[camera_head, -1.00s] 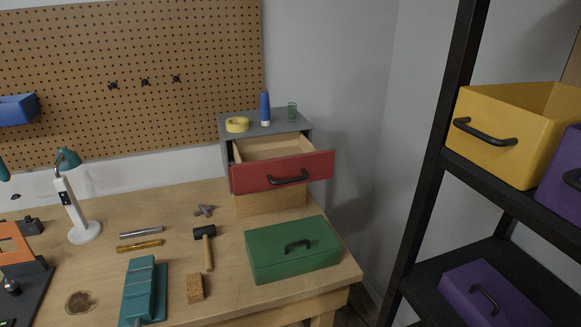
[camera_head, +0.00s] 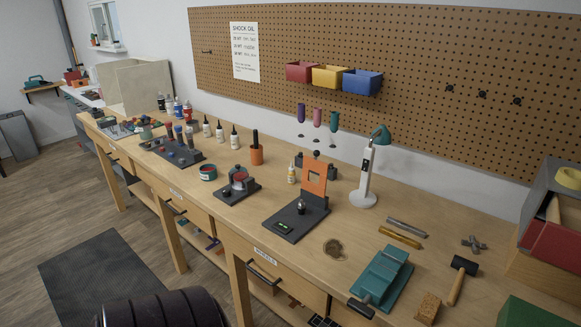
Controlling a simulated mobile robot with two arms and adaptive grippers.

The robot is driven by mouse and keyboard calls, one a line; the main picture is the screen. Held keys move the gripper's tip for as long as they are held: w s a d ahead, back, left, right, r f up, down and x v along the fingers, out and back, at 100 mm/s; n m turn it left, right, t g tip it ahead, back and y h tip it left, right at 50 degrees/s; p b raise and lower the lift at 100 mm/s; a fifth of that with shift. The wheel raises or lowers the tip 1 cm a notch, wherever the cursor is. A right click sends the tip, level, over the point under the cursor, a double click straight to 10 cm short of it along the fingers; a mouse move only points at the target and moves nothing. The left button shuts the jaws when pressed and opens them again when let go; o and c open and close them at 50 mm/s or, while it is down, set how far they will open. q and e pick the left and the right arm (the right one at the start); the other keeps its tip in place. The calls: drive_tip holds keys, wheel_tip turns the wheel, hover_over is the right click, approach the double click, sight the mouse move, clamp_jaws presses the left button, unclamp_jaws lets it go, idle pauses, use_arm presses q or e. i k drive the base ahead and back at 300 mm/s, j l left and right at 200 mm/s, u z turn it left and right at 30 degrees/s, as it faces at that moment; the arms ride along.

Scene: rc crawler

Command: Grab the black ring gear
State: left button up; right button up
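I cannot make out a black ring gear for certain. Several small black shapes hang on the pegboard (camera_head: 400,70) at the right, one of them a dark spoked shape (camera_head: 483,93); they are too small to identify. A round brownish disc (camera_head: 333,247) lies on the workbench (camera_head: 375,222). Neither of my grippers is in view.
The long workbench carries bottles, a black-based stand with an orange frame (camera_head: 314,175), a white lamp (camera_head: 364,192), a teal vise (camera_head: 384,275) and a hammer (camera_head: 461,275). Red, yellow and blue bins (camera_head: 362,83) hang on the pegboard. Floor is clear around a dark mat (camera_head: 105,275).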

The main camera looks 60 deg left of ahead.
sight(238, 176)
drive_tip(key=u, duration=2.2)
